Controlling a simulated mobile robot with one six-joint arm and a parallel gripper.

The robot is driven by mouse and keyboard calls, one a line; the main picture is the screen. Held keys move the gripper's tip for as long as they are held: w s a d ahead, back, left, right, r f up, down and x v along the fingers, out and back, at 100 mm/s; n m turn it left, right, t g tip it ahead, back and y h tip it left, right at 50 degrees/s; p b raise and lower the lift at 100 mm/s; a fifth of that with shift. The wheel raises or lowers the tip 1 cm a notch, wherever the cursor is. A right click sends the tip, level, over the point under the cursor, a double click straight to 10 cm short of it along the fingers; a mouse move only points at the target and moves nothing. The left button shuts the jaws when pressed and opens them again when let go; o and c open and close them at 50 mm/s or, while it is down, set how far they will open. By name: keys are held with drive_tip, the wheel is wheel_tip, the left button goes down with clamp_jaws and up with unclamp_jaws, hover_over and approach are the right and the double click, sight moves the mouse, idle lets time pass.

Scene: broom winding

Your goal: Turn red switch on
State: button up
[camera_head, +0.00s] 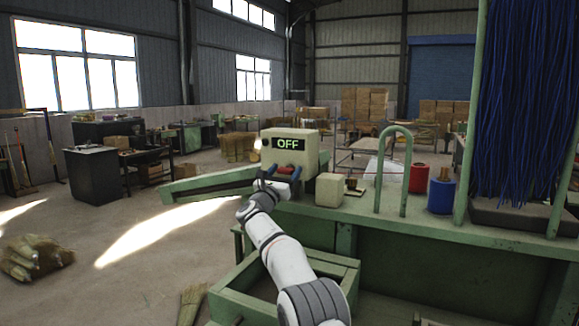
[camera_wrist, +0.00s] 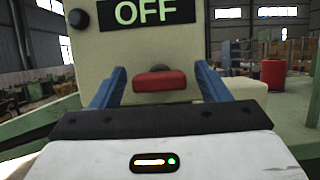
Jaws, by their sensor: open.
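The red switch (camera_wrist: 160,81) is a red bar on the front of a cream control box (camera_head: 306,150). A dark display on the box reads OFF in green, and the display (camera_wrist: 146,11) also shows in the wrist view. My gripper (camera_wrist: 160,84) is open, with one blue finger on each side of the red switch. It faces the front of the box. I cannot tell whether the fingers touch the box. In the head view my gripper (camera_head: 277,171) partly covers the switch.
The box stands on a green bench (camera_head: 430,228). A small cream box (camera_head: 329,190), a green hoop (camera_head: 408,165), a red spool (camera_head: 419,178) and a blue spool (camera_head: 440,196) stand to its right. Blue bristles (camera_head: 525,100) hang at the far right. Open floor lies to the left.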

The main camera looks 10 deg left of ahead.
drive_tip(key=shift+w+d+r, duration=0.1)
drive_tip(key=shift+w+d, duration=0.05)
drive_tip(key=shift+w, duration=0.1)
drive_tip(key=shift+c, duration=0.2)
